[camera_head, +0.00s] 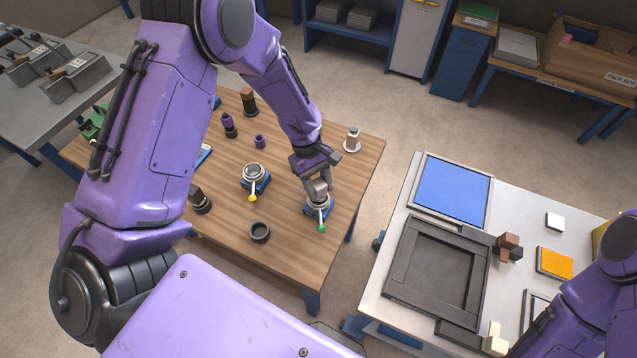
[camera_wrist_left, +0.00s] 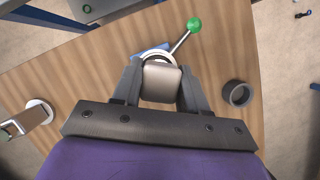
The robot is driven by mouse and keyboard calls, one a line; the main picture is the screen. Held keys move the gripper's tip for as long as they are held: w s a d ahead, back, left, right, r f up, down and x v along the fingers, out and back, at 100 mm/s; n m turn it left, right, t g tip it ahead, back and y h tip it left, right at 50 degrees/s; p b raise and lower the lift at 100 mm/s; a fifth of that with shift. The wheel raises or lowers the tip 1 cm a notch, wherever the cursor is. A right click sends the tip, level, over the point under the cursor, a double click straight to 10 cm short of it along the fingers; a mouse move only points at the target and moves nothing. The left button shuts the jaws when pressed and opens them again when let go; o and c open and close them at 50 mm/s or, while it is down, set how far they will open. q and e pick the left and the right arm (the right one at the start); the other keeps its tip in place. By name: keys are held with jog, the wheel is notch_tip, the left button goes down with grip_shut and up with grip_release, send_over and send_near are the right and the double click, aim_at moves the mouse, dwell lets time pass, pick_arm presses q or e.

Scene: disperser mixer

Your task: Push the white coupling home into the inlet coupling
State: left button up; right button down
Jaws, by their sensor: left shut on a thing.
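My left gripper (camera_head: 318,184) is shut on a pale grey block-shaped grip, which I take to be the white coupling (camera_wrist_left: 161,82). It stands over the round coupling with the green-knobbed lever (camera_head: 320,209), on a blue base at the table's right side. In the left wrist view, the block sits between both fingers of the left gripper (camera_wrist_left: 158,88), with a pale ring (camera_wrist_left: 153,54) just beyond it. The seam between the parts is hidden, so I cannot tell how deep it sits. My right arm enters at the lower right; its jaws are not clear.
A coupling with a yellow-knobbed lever (camera_head: 254,174) stands to the left. A black ring (camera_head: 260,232) lies in front. A similar grey piece on a white flange (camera_head: 352,140) stands behind, near the table edge. Several dark and purple parts stand farther left.

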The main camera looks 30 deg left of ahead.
pick_arm(q)
jog(key=shift+f, duration=0.4)
jog(key=o, duration=1.3)
jog(key=b+v, duration=0.2)
jog(key=v, duration=0.8)
jog(key=shift+r, duration=0.3)
